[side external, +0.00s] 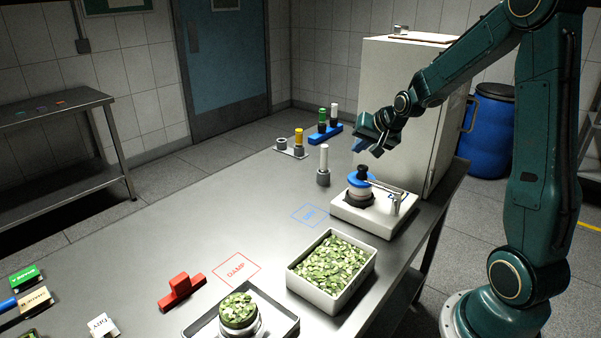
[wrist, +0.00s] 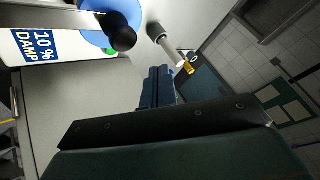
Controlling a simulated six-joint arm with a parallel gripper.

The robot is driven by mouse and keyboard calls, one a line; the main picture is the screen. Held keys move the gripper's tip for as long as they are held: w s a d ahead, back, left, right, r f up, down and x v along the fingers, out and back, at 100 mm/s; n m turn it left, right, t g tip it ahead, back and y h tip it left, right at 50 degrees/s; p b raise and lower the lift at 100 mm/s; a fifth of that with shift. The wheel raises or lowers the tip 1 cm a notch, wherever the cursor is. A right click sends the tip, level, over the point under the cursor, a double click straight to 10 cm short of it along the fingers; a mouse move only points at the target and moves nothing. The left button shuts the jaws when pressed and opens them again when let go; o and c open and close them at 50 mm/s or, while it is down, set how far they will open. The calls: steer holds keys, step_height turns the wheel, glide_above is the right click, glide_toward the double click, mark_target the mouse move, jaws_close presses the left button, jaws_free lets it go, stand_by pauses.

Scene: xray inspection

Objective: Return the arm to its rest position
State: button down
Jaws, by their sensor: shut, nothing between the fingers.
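My gripper (side external: 359,146) is raised above the steel table, in front of the white cabinet, with its blue fingers together and nothing held. In the wrist view the shut blue fingers (wrist: 157,82) show at the middle, over bare tabletop. Below the gripper in the side view is a white instrument (side external: 375,222) with a blue disc and a black knob (side external: 362,173) on top. The gripper is apart from the knob.
A grey-based white post (side external: 324,165) stands left of the instrument. Green and yellow capped holders (side external: 300,140) are behind. The white cabinet (side external: 400,100) stands close at right. A tray of green pieces (side external: 333,268) and a red block (side external: 180,290) are in front. The table's left middle is clear.

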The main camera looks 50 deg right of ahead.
steer(key=s+a+r+n+y, duration=0.1)
steer(key=s+a+r+n, duration=0.25)
steer(key=a, duration=0.35)
steer(key=s+a+r+n+y, duration=0.1)
steer(key=s+a+r+n, duration=0.1)
steer(key=s+a+r, duration=0.45)
steer(key=s+a+n+g, duration=0.2)
steer(key=s+a+n, duration=0.3)
steer(key=s+a, duration=0.5)
steer(key=s+f, duration=0.1)
steer(key=s, duration=0.2)
steer(key=shift+s+y, duration=0.3)
steer(key=shift+y, duration=0.1)
steer(key=c, duration=2.1)
jaws_free()
steer(key=shift+n, duration=0.25)
